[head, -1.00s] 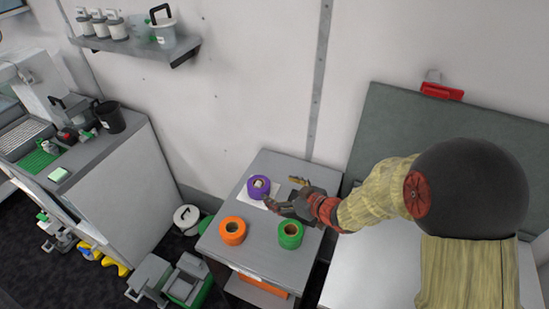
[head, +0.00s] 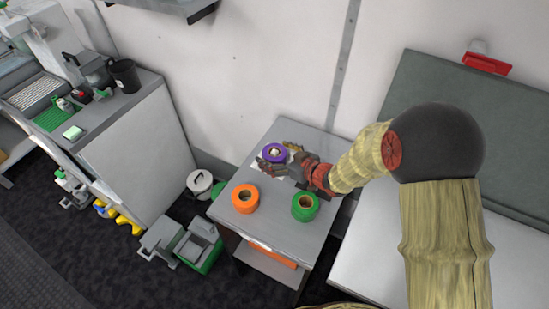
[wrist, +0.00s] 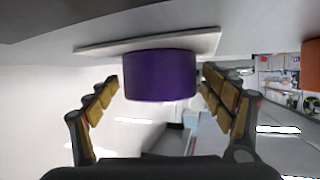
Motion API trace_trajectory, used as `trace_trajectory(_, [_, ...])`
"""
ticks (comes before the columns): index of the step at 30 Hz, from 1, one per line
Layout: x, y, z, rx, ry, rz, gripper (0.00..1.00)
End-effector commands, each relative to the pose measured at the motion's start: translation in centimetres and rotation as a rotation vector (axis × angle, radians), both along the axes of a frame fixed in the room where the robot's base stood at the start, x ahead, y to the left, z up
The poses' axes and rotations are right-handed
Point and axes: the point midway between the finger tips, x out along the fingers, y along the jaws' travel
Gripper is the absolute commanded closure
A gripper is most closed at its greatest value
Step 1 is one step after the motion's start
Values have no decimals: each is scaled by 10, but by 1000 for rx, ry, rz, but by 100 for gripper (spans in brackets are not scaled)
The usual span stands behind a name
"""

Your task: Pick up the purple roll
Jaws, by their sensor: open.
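The purple roll (head: 275,153) stands on a white sheet (head: 292,173) at the back of the small grey table. My gripper (head: 280,160) is at the roll, low over the table, with its fingers spread. In the wrist view the purple roll (wrist: 160,75) sits between the two open fingertips of my gripper (wrist: 160,88), with a visible gap on the left and a narrower one on the right. Part of the roll's side is hidden by the gripper in the head view.
An orange roll (head: 245,198) and a green roll (head: 305,206) stand on the front part of the grey table (head: 275,222). A wall is behind the table. A grey-topped cabinet (head: 120,115) stands left. Bins (head: 200,242) are on the floor beside the table.

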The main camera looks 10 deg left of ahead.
Motion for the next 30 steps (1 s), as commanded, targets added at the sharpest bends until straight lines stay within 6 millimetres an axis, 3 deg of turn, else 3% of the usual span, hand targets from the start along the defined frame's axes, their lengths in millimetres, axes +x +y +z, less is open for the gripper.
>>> trace_trajectory(5, [0, 0, 1, 1, -1, -1, 18])
trace_trajectory(30, [0, 0, 1, 0, -1, 0, 66])
